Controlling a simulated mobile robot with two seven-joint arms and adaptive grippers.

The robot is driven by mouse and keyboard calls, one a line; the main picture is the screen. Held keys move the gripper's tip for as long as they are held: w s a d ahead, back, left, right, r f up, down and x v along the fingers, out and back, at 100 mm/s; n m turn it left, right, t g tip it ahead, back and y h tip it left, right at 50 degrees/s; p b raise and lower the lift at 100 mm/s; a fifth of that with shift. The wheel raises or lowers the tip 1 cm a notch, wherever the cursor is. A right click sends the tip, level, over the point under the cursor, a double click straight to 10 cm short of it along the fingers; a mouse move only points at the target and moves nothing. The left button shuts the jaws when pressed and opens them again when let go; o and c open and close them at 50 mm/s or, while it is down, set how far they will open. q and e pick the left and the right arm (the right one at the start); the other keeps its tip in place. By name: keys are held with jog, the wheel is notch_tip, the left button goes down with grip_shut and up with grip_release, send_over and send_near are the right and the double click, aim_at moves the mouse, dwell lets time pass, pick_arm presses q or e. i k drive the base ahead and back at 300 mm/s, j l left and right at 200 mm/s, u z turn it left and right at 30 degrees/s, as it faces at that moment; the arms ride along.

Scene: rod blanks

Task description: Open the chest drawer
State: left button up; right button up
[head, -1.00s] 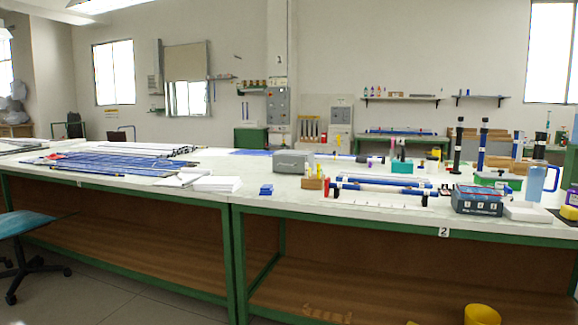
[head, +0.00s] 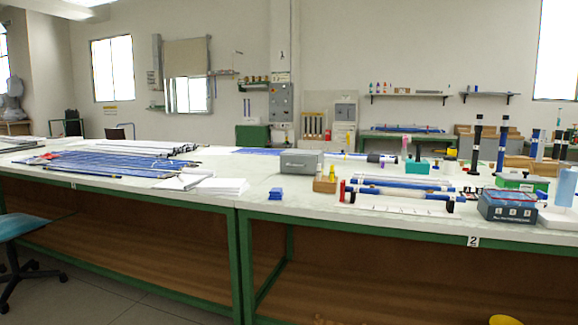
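I cannot make out a chest with a drawer for certain in the head view. A green box-like cabinet (head: 252,138) stands by the back wall behind the long workbench. It is small and far off, and I cannot tell whether it has a drawer. Neither of my grippers shows in the head view.
A long white-topped workbench (head: 120,184) with a green frame crosses the view in front of me. It holds blue rods (head: 100,168), a grey box (head: 300,162) and a blue toolbox (head: 508,206). A blue chair (head: 18,228) stands at left. Grey floor shows at lower left.

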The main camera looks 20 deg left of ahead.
aim_at(300, 163)
jog(key=i+j, duration=0.35)
jog(key=j, duration=0.15)
jog(key=i+j, duration=0.35)
jog(key=j, duration=0.15)
